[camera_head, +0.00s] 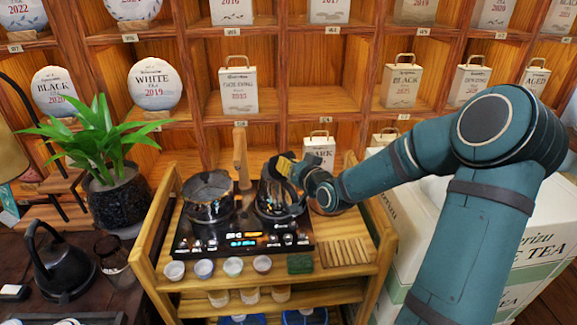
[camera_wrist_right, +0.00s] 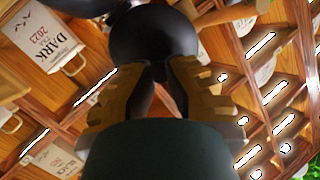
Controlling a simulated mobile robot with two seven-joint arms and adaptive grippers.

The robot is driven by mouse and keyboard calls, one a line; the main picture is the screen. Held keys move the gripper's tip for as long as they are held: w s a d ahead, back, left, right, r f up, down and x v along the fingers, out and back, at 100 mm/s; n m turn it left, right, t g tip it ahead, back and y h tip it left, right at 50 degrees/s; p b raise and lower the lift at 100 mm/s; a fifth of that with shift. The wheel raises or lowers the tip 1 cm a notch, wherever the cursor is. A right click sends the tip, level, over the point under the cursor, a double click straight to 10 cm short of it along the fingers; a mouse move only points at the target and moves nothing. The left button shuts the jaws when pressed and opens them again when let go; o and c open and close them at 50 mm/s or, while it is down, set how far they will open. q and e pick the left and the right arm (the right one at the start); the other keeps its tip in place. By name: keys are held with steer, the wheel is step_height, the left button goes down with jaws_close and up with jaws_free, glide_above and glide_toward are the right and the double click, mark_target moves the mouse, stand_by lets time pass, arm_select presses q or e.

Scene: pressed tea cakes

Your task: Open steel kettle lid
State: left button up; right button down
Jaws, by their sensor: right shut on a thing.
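A shiny steel kettle (camera_head: 279,208) stands on the right half of the black cooktop (camera_head: 243,253), its top partly hidden by my right gripper (camera_head: 284,169). That gripper reaches in from the right at the kettle's top. In the right wrist view my right gripper (camera_wrist_right: 162,80) has its yellowish fingers shut on a dark, rounded thing (camera_wrist_right: 153,35), which looks like the kettle's lid knob. Whether the lid is raised is hidden. My left gripper is not in view.
A steel pot (camera_head: 208,203) sits on the cooktop's left half. Small cups (camera_head: 233,266) line the cart's front, beside a slatted wooden mat (camera_head: 347,252). A black kettle (camera_head: 58,267) and a potted plant (camera_head: 112,195) stand at left. Shelves with tea packages (camera_head: 238,91) rise behind.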

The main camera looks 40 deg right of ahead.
steer(key=shift+f, duration=0.1)
stand_by(0.3)
steer(key=c, duration=0.8)
jaws_free()
steer(key=v, duration=1.2)
steer(key=shift+a, duration=0.1)
steer(key=shift+s, duration=0.1)
